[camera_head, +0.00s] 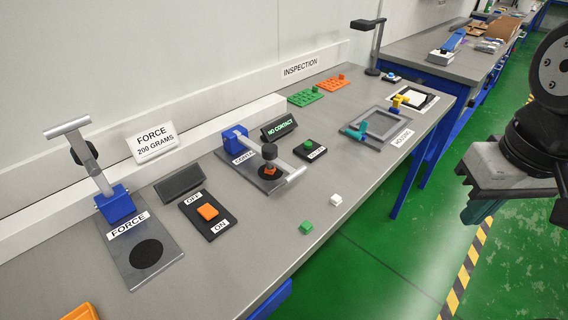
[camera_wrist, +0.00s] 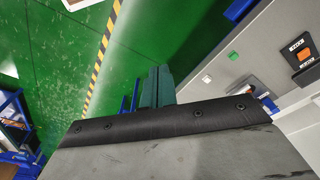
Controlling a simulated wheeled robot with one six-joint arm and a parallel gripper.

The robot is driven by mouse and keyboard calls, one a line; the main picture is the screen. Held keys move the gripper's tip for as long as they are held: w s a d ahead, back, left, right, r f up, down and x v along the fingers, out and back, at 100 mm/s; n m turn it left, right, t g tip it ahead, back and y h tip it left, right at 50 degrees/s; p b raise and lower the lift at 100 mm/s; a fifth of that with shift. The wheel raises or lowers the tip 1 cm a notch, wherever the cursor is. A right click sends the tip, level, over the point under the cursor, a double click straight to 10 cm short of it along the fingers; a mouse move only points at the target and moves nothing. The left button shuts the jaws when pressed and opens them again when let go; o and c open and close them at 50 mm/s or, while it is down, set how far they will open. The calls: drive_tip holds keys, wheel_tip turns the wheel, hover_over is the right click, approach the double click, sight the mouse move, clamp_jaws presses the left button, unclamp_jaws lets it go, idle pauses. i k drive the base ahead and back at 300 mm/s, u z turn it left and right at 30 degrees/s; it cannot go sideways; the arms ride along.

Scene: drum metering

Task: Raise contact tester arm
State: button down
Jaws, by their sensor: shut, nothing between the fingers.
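The contact tester (camera_head: 262,185) is a grey plate with a blue hinge block (camera_head: 235,138) on the bench in the head view. Its grey arm (camera_head: 280,166) is lowered, with a T-handle (camera_head: 291,178) at the near end. A dark plunger (camera_head: 269,151) on it sits over a black pad with a small orange piece (camera_head: 270,169). The display behind (camera_head: 279,128) reads NO CONTACT. My gripper (camera_head: 481,208) hangs over the green floor to the right, well away from the tester. In the wrist view its teal fingers (camera_wrist: 157,87) are shut and empty.
The force tester (camera_head: 139,250) stands at left with its arm upright. Near the contact tester are an ON/OFF switch (camera_head: 208,213), a green button (camera_head: 309,146), a grey housing frame (camera_head: 376,127), and green (camera_head: 306,227) and white (camera_head: 335,200) blocks by the front edge.

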sight(269, 151)
drive_tip(key=z, duration=0.45)
drive_tip(key=k, duration=1.15)
drive_tip(key=u, duration=0.45)
drive_tip(key=i, duration=0.75)
drive_tip(key=u, duration=0.3)
